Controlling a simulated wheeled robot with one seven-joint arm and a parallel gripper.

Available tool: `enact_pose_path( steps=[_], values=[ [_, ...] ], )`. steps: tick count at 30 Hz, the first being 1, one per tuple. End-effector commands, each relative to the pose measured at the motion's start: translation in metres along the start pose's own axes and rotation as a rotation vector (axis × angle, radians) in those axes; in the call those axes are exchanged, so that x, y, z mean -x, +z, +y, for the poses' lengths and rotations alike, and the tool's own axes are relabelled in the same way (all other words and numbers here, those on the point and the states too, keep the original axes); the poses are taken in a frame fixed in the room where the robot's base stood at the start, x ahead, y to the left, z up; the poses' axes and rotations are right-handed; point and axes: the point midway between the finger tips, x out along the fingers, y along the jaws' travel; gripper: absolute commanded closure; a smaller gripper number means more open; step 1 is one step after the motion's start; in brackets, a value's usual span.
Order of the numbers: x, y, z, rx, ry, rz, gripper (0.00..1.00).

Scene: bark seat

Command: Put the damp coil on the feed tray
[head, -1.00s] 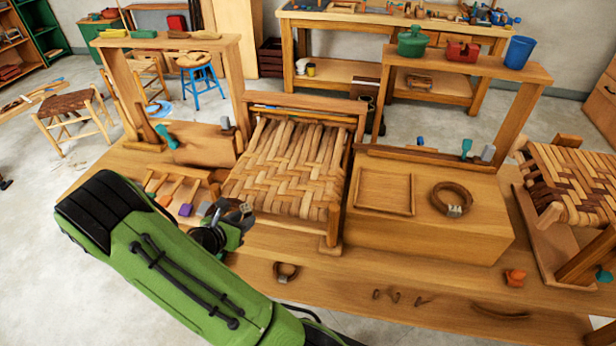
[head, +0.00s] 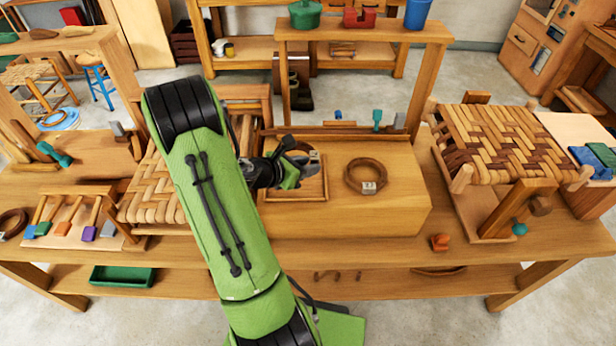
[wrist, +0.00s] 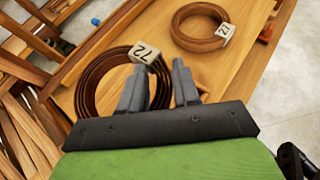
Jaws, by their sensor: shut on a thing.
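My gripper (head: 292,172) is over the shallow wooden feed tray (head: 300,199) on the wooden block. It is shut on the rim of a dark brown coil (wrist: 92,72) with a white tag reading 72. The coil hangs mostly left of the fingers (wrist: 160,88) in the wrist view; in the head view my gripper hides most of it. A second, lighter brown coil (head: 351,179) with a tag reading 27 lies on the block to the tray's right; it also shows in the wrist view (wrist: 187,43). I cannot tell by look which coil is damp.
A woven seat (head: 145,195) stands left of the block, partly behind my arm. Another woven seat (head: 500,140) is at the right. A raised shelf (head: 365,32) spans behind the block. Another coil (head: 12,222) lies at the far left.

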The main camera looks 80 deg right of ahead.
Motion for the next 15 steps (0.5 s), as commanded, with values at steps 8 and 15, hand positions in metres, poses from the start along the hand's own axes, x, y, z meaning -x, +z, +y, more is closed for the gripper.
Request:
enact_pose_path(
  steps=[8,15],
  values=[
    [-0.024,-0.043,-0.001,0.002,-0.003,0.0,1.0],
    [-0.031,-0.056,0.0,-0.001,-0.001,0.0,1.0]
  ],
)
